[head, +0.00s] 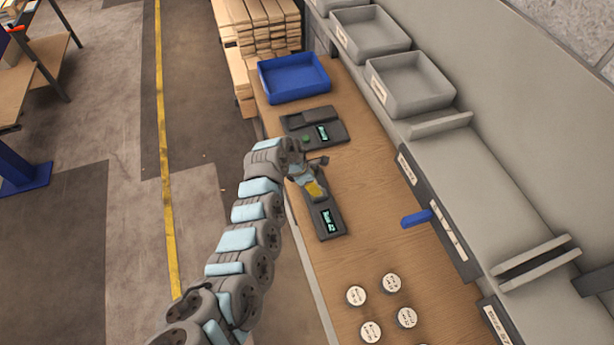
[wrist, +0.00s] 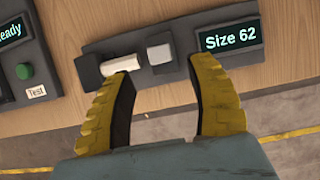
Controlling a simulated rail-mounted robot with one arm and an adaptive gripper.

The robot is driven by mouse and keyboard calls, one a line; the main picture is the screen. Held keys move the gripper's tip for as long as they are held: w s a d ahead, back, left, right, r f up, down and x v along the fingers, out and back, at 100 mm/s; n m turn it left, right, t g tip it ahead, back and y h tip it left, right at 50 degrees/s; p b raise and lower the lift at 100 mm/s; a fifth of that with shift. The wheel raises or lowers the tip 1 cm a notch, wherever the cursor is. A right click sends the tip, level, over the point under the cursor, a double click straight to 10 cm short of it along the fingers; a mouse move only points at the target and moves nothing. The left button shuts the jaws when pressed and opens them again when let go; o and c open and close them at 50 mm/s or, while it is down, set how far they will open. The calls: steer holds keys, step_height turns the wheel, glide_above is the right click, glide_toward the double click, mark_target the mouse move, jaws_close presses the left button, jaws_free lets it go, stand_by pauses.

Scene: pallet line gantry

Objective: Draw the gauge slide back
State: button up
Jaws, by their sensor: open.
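The gauge (wrist: 180,73) is a dark, narrow unit on the wooden bench, with a lit display reading "Size 62" at its right end in the wrist view. It also shows in the head view (head: 331,228). Along it sit a dark end block (wrist: 88,70), a pale cylindrical piece (wrist: 121,66) and a small grey block (wrist: 160,53), which looks like the slide. My gripper (wrist: 160,75) is open with yellow fingers over the gauge. The grey block lies in line with the gap between them. The left fingertip is close to the pale piece; contact cannot be told.
A test unit with a green button (wrist: 24,71) stands beside the gauge. A blue tray (head: 294,78) is behind it. Several round labelled pieces (head: 372,331) lie towards the front. Bare bench lies between.

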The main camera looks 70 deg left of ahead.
steer(key=shift+v, duration=2.55)
steer(key=shift+d, duration=0.1)
